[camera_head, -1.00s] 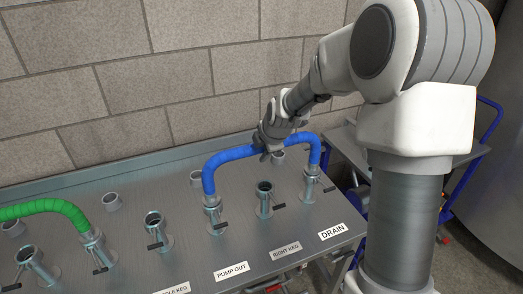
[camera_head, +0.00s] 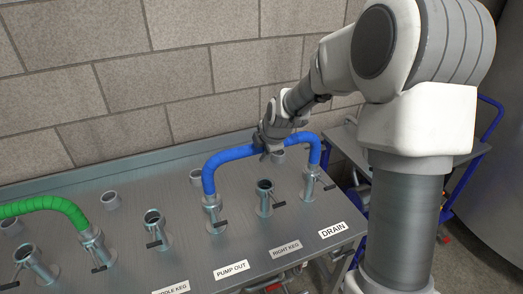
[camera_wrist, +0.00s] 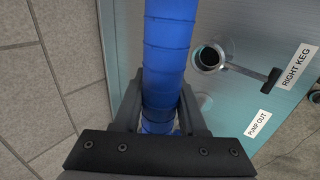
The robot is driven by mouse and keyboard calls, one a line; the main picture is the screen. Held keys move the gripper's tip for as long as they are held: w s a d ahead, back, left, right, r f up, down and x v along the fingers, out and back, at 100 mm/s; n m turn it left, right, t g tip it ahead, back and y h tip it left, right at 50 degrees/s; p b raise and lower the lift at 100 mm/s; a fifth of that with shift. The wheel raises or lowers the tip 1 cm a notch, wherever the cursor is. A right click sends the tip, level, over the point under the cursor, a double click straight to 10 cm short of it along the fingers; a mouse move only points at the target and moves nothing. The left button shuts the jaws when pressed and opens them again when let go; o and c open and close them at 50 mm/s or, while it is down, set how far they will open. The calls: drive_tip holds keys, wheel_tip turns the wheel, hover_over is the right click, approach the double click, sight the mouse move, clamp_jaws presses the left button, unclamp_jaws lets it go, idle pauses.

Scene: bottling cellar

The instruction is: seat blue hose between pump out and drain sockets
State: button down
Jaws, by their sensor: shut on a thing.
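The blue hose (camera_head: 230,155) arches over the steel bench in the head view. Its left end meets the pump out socket (camera_head: 213,215) and its right end meets the drain socket (camera_head: 310,186). How deep each end sits I cannot tell. My gripper (camera_head: 270,143) is shut on the hose near the middle of the arch. In the wrist view the blue hose (camera_wrist: 168,50) runs between the two fingers of my gripper (camera_wrist: 160,115). The hose ends are out of the wrist view.
The open right keg socket (camera_head: 265,190) stands under the arch; it also shows in the wrist view (camera_wrist: 209,57). A green hose (camera_head: 45,206) and another open socket (camera_head: 154,219) are at the left. A brick wall (camera_head: 150,75) rises behind. A blue-handled cart (camera_head: 478,165) stands at the right.

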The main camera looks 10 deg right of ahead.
drive_tip(key=shift+c, duration=1.9)
unclamp_jaws()
drive_tip(key=shift+s+f, duration=0.1)
